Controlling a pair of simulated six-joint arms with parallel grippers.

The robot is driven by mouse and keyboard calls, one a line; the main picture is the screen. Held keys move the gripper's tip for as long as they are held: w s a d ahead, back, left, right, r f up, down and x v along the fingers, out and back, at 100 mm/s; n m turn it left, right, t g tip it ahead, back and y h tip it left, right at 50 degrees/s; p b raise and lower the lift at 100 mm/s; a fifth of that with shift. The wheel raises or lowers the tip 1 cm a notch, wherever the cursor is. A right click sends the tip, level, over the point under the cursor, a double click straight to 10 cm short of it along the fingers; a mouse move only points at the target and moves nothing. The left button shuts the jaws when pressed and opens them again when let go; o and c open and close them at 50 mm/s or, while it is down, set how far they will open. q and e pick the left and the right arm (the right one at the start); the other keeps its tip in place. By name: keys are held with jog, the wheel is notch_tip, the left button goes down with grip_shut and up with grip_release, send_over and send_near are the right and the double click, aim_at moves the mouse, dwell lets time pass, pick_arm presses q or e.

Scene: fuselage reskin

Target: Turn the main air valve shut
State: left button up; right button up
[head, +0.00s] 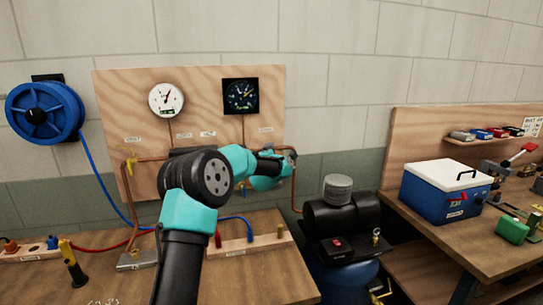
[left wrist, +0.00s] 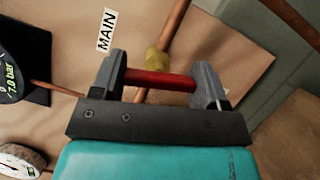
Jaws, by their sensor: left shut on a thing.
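The main air valve shows in the left wrist view as a brass body (left wrist: 157,62) on a copper pipe, with a red handle (left wrist: 160,80). A "MAIN" label (left wrist: 107,30) is on the board beside it. My left gripper (left wrist: 163,82) is shut on the red handle, one finger at each end of it. In that view the handle lies roughly across the pipe. In the head view my left gripper (head: 280,166) is at the board's right side, and my own arm hides the valve. My right gripper is not in view.
The plywood board (head: 205,100) carries a round white gauge (head: 166,99) and a square black gauge (head: 240,96). A compressor (head: 340,215) stands right of the bench. A blue cooler (head: 444,190) sits on the right bench. A blue hose reel (head: 44,112) hangs at left.

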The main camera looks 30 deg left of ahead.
pick_arm(q)
jog(key=shift+m+g+h, duration=0.3)
jog(key=shift+m+g, duration=0.1)
jog(key=shift+m, duration=0.9)
jog(key=o, duration=0.9)
jog(key=shift+o, duration=0.2)
jog(key=v, duration=1.7)
jog(key=shift+s, duration=0.25)
jog(key=shift+d, duration=0.1)
